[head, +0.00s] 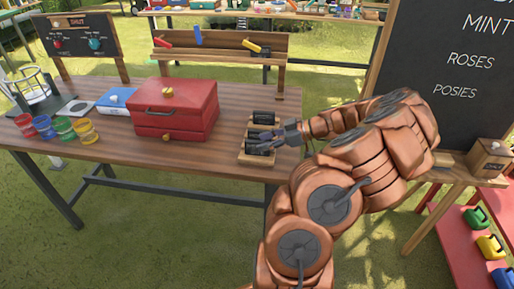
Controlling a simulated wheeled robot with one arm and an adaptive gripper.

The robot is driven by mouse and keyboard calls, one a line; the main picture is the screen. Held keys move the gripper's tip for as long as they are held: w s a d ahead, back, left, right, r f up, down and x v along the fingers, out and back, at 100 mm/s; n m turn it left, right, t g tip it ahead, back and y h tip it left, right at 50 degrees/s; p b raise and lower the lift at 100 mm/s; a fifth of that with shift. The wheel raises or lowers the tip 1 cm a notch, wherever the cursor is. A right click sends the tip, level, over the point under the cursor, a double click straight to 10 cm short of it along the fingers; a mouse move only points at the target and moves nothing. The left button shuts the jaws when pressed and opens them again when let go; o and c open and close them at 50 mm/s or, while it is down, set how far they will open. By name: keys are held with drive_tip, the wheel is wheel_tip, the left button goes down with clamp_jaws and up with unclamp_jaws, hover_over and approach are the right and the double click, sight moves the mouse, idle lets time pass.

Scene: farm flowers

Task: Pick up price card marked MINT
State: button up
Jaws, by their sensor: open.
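Small black price cards stand on a wooden holder (244,156) near the right end of the brown table. One card (264,117) is at the back of the holder, and another dark card (256,149) is nearer the front. Their lettering is too small to read, so I cannot tell which is marked MINT. My gripper (270,139) is open and reaches in from the right, over the middle of the holder. It partly hides the holder's middle and what stands there. I cannot tell whether it touches a card.
A red box (175,112) with a lid knob stands left of the holder. A chalkboard (450,75) listing MINT, ROSES and POSIES stands at right, near a small wooden box (487,157).

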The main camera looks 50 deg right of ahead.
sight(259, 142)
drive_tip(key=shift+p+x, duration=0.95)
drive_tip(key=shift+x, duration=1.75)
drive_tip(key=shift+w+r, duration=0.2)
clamp_jaws()
